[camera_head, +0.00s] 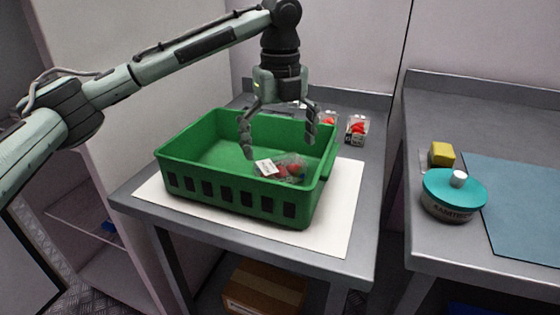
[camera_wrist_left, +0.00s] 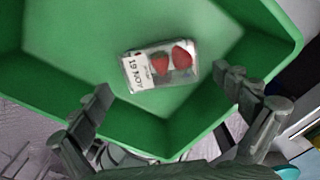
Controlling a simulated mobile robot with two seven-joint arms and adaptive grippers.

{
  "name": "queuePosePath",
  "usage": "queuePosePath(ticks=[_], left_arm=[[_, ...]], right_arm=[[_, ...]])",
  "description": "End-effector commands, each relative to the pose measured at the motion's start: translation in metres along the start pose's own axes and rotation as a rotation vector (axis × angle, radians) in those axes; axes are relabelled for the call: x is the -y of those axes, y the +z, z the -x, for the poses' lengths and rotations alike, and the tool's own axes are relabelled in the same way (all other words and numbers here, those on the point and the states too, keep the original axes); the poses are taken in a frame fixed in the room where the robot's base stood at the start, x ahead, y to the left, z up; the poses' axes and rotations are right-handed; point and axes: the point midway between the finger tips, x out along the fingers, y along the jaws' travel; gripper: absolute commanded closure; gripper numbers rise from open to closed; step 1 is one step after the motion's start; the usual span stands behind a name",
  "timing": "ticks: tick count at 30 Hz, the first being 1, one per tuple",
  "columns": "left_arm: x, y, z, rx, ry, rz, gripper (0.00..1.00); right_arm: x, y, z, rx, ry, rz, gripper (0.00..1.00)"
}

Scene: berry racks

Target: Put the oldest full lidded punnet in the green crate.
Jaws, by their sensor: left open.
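The green crate (camera_head: 240,194) stands on a white sheet on the left table. A clear lidded punnet of red berries (camera_head: 290,170) lies in the crate, toward its right side. In the left wrist view this punnet (camera_wrist_left: 162,64) shows a white label that seems to read 19 NOV, and red strawberries. My left gripper (camera_head: 278,148) is open and empty above the crate, its fingers spread over the punnet and apart from it. Two more punnets stand on the table behind the crate, one (camera_head: 356,129) at the right and one (camera_head: 328,121) partly hidden by the gripper and crate.
The white sheet (camera_head: 335,235) leaves a bare strip right of the crate. On the right table are a teal-lidded round container (camera_head: 452,190), a yellow block (camera_head: 441,154) and a blue mat (camera_head: 520,200). A cardboard box (camera_head: 264,288) sits under the left table.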

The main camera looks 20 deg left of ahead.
Motion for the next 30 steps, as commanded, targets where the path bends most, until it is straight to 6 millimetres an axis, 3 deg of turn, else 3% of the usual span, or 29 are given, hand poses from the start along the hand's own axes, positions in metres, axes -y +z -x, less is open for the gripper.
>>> queuePosePath(ticks=[6, 12, 30], left_arm=[[0.001, 0.000, 0.048, 0.002, -0.003, 0.000, 0.00], [0.000, 0.000, 0.074, 0.002, -0.001, 0.001, 0.00], [0.000, 0.000, 0.079, 0.000, 0.000, 0.000, 0.00]], right_arm=[[0.000, -0.003, 0.002, -0.008, -0.001, -0.002, 0.60], [-0.003, 0.000, -0.001, -0.005, 0.004, 0.002, 0.60], [-0.011, -0.002, -0.003, -0.007, 0.015, 0.010, 0.60]])
